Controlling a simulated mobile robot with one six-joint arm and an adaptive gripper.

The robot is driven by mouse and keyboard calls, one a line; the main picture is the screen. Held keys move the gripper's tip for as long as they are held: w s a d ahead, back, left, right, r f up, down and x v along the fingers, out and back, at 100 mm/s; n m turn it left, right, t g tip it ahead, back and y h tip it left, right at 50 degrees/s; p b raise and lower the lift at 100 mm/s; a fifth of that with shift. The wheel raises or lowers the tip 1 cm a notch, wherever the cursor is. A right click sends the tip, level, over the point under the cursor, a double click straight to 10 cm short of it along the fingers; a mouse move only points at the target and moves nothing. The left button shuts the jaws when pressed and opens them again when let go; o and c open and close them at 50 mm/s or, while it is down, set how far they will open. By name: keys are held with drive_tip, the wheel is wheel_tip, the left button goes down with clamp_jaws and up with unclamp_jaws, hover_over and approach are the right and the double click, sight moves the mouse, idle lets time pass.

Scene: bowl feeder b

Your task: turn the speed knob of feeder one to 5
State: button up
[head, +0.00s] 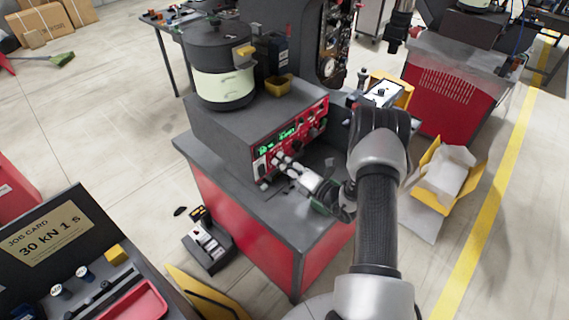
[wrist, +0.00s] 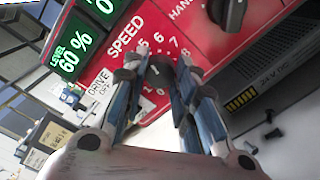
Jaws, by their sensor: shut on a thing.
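The red control panel (head: 314,117) is on the front of the grey feeder housing, and it fills the upper middle of the wrist view (wrist: 140,22). The dark speed knob (wrist: 158,72) sits below the SPEED label, with printed numbers around it. The 5, 6, 7 and 8 show along its upper side. A small light mark shows on the knob, but I cannot tell surely which number it points to. My gripper (wrist: 160,80) is shut on the knob, one finger on each side. In the head view my gripper (head: 283,163) is at the panel's lower part, hiding the knob.
A larger black knob (wrist: 228,12) is to the right, near the HAND lettering. Green displays (wrist: 75,50) and a DRIVE OFF label (wrist: 98,82) are left. The feeder bowl (head: 222,88) stands on the housing. Small dark parts (wrist: 272,133) lie on the grey bench top.

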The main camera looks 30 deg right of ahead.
drive_tip(key=o, duration=1.1)
drive_tip(key=v, duration=1.2)
